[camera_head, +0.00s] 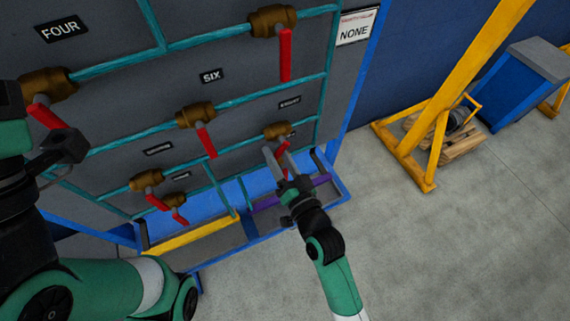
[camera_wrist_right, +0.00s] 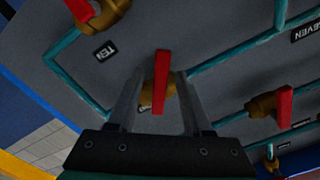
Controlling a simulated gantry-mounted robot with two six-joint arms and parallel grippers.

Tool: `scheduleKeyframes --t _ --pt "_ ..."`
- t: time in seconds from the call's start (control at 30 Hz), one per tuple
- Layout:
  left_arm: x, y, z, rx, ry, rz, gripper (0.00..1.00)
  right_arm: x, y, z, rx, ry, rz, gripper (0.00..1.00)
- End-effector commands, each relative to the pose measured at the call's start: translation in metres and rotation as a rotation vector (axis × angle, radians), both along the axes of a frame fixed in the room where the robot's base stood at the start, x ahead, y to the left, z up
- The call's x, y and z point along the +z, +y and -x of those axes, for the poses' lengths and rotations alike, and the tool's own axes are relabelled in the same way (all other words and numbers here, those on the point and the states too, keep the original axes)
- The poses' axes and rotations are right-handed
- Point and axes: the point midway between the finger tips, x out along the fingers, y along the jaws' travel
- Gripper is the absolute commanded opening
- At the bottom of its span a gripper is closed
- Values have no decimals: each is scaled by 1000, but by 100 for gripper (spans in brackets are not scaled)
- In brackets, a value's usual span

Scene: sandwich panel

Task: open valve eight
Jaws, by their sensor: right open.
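Valve eight (camera_head: 277,130) is a brass valve with a red handle, under a small label (camera_head: 289,102) that is hard to read in the head view. My right gripper (camera_head: 275,153) is at this valve, its fingers pointing at the panel. In the right wrist view, the open fingers stand on either side of the red handle (camera_wrist_right: 160,82), with gaps visible on both sides. The brass body (camera_wrist_right: 158,92) shows behind the handle.
Other red-handled valves (camera_head: 195,115) sit on teal pipes across the grey panel (camera_head: 240,100).

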Motion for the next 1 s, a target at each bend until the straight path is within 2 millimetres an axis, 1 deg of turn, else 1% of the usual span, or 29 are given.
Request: scheduleKeyframes --t 0.17,0.23,0.4,0.5,0.63,0.83,0.87,0.93,0.97,1.0 --pt "14 0 0 0 0 0 50 2 -15 31 -1 2 1 50" --pt "18 0 0 0 0 0 50 3 -23 47 -2 3 0 50" --pt "23 0 0 0 0 0 50 1 -38 81 -1 2 0 50" --pt "23 0 0 0 0 0 50 0 -44 93 -1 2 1 50" --pt "24 0 0 0 0 0 50 0 -47 100 -1 1 -1 50" --pt "23 0 0 0 0 0 50 0 -47 100 0 0 -1 50" --pt "23 0 0 0 0 0 46 0 -47 100 -1 -1 0 50" --pt "23 0 0 0 0 0 34 7 -48 97 -3 -12 0 50" --pt "23 0 0 0 0 0 28 14 -49 94 -7 -28 1 50" --pt "23 0 0 0 0 0 21 30 -51 87 -15 -62 4 50"
